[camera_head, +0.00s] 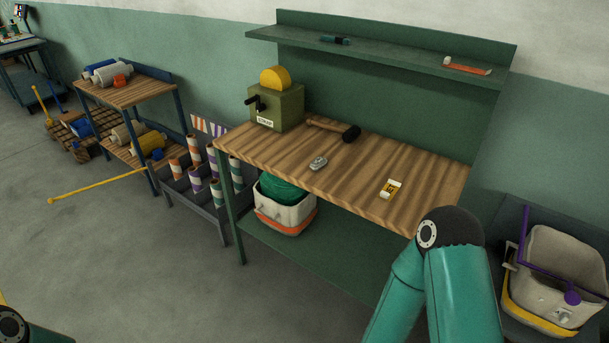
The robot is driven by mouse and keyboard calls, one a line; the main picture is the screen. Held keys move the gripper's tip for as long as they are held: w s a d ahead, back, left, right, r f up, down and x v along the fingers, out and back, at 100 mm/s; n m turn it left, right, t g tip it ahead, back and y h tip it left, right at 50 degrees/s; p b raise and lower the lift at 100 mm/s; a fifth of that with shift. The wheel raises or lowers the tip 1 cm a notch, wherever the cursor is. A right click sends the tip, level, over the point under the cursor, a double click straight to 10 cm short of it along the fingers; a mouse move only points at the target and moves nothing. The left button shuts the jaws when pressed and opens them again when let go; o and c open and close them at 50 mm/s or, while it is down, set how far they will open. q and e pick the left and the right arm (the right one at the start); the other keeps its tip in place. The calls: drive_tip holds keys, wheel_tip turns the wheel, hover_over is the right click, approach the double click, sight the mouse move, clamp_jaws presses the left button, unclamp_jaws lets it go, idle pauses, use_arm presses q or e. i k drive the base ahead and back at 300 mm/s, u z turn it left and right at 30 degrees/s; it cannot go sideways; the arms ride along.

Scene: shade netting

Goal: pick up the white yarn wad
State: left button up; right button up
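No white yarn wad can be made out with certainty. On the wooden bench top (270,158) lie a small grey-white object (318,163) and a small white and yellow block (390,188). A small whitish piece (447,61) sits on the upper shelf beside a flat orange item (472,69); it is too small to tell what it is. A teal arm of mine rises at the lower right in front of the bench, and part of another shows at the bottom left corner. Neither gripper is in view.
A green crank box (276,106) and a black-headed mallet (335,129) are on the bench. A white bin with green netting (284,205) stands below. Shelves with rolls (125,92) are at left, a pale bucket (558,270) at right. The left floor is mostly clear.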

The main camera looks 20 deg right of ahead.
sight(318, 162)
drive_tip(key=z, duration=0.2)
drive_tip(key=i, duration=0.85)
drive_tip(key=u, duration=0.1)
